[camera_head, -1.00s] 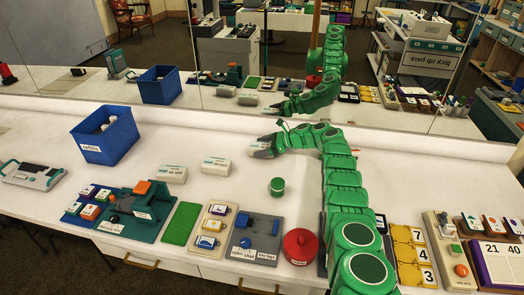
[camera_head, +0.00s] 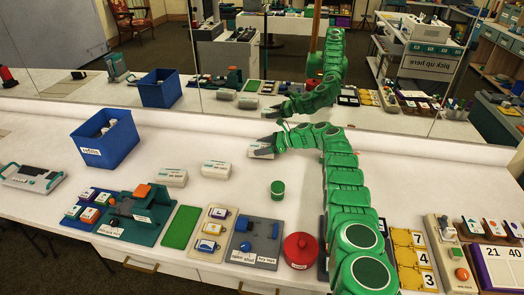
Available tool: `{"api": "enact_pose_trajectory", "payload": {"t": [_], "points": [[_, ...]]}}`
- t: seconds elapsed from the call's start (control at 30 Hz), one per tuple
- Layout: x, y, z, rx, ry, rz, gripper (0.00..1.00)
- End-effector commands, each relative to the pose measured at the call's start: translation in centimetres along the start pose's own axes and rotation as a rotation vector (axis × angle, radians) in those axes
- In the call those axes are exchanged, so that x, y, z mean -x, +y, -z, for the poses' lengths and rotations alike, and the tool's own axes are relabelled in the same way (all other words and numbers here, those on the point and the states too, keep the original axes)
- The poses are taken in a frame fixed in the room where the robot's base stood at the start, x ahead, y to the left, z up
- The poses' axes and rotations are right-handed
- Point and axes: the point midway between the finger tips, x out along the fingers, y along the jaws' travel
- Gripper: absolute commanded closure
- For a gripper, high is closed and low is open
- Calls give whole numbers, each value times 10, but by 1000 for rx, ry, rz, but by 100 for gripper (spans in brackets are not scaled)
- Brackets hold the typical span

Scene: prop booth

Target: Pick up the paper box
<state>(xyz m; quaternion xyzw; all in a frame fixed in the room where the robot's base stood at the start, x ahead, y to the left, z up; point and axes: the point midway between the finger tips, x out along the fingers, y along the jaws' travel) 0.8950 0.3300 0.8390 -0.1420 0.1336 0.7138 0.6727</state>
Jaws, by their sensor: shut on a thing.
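A white paper box (camera_head: 259,152) with dark print is at the far side of the white counter, under my gripper (camera_head: 268,142). My gripper is shut on this box, and its dark fingers cover part of the box's top. Whether the box touches the counter is hard to tell. Two similar white boxes stand apart to the left: one at the middle (camera_head: 216,169) and one further left (camera_head: 173,178).
A blue bin (camera_head: 105,147) holds pale items at the left. A green can (camera_head: 277,190) and a red round pot (camera_head: 300,250) stand in front of my arm. Several boards line the counter's front edge. A mirror wall backs the counter.

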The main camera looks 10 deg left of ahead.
Motion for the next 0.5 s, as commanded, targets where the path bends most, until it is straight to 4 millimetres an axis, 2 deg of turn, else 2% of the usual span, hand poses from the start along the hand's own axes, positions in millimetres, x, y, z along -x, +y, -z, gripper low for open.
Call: {"api": "enact_pose_trajectory", "payload": {"t": [0.1, 0.5], "points": [[6, 0, -14, 1, 0, 0, 75], [17, 14, -29, 0, -1, 2, 75]]}}
